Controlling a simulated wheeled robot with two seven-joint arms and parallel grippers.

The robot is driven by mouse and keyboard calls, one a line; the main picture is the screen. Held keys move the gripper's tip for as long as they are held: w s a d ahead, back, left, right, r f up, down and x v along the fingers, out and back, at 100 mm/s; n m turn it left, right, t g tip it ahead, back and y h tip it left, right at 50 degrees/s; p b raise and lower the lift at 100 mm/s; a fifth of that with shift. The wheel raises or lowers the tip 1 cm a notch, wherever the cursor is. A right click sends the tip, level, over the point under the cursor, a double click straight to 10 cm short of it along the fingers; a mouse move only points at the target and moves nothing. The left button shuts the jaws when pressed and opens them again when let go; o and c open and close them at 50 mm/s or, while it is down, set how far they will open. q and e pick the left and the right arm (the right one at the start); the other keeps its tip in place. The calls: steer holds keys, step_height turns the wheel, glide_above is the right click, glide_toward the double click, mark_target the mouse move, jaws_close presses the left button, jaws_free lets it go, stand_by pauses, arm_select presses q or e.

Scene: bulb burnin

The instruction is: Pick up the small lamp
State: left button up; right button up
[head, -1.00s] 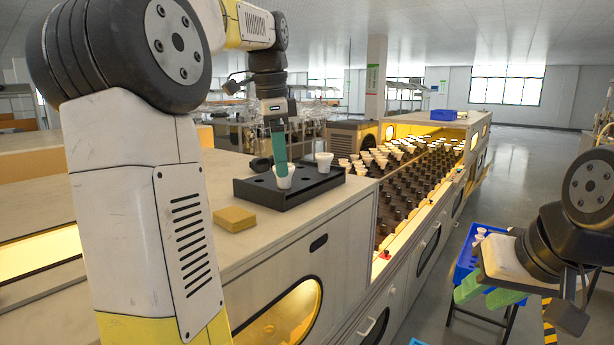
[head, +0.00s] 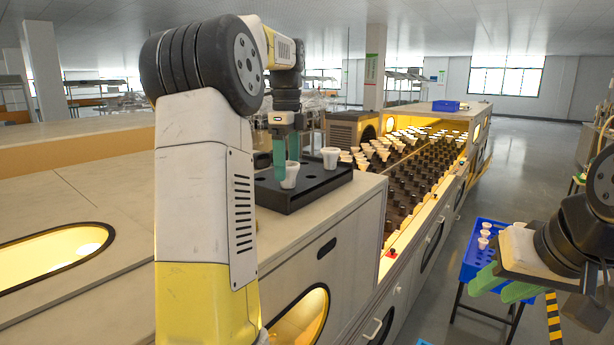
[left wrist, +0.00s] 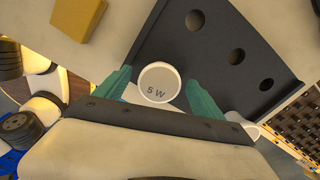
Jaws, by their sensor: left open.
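A small white lamp (head: 290,176) stands in the near part of a black tray (head: 310,193). In the left wrist view the lamp's round top (left wrist: 158,83) reads "5 W". My left gripper (head: 287,153) points down over it with its green fingers open. In the left wrist view the lamp lies between the fingers (left wrist: 157,92), and I see a gap on each side. A second white lamp (head: 330,158) stands farther right in the tray and is partly hidden at the right in the wrist view. My right gripper (head: 502,285) hangs far right, its green fingers apart, no lamp between them.
A rack (head: 405,175) full of dark sockets, several with white lamps, stretches behind the tray. A blue crate (head: 482,250) with several white lamps is on a stand at right. A yellow block (left wrist: 78,18) lies beside the tray. My left arm blocks part of the bench.

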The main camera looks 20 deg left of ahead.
arm_select(q)
steer(key=shift+f, duration=0.55)
steer(key=c, duration=1.5)
